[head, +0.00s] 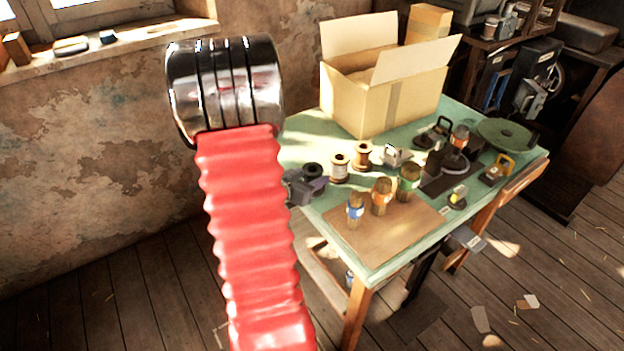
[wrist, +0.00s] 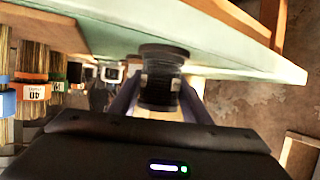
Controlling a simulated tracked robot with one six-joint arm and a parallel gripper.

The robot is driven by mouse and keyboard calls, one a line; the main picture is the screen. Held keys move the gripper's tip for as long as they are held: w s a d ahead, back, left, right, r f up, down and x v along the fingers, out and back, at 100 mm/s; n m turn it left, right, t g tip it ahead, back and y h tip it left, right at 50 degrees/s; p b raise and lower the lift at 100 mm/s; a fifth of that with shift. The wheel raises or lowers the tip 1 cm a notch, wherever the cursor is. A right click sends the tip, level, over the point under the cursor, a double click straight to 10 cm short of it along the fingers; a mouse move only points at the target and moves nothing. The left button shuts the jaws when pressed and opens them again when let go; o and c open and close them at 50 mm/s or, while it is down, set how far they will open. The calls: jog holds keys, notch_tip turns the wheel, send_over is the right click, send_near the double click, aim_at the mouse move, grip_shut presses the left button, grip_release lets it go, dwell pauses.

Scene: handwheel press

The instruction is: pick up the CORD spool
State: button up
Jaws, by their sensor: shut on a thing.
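A dark spool (wrist: 160,82) with a wide black flange sits between the two fingers of my gripper (wrist: 160,100) in the wrist view. The fingers are shut on its sides. In the head view the dark spool (head: 313,171) is at the left edge of the green table, with my gripper (head: 298,187) at it. I cannot read a CORD label on it, and I cannot tell whether it touches the table. Two other spools stand to its right: one with a pale winding (head: 340,170) and a copper-brown one (head: 362,157).
The green table (head: 317,143) carries an open cardboard box (head: 375,105) at the back. Blue-banded (head: 355,210), orange-banded (head: 381,197) and green-banded (head: 409,182) bundles stand on a brown board (head: 400,222). Tools and a green disc (head: 506,133) crowd the right side.

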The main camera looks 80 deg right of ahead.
notch_tip(320, 180, up, 10)
dwell(0.7)
dwell(0.4)
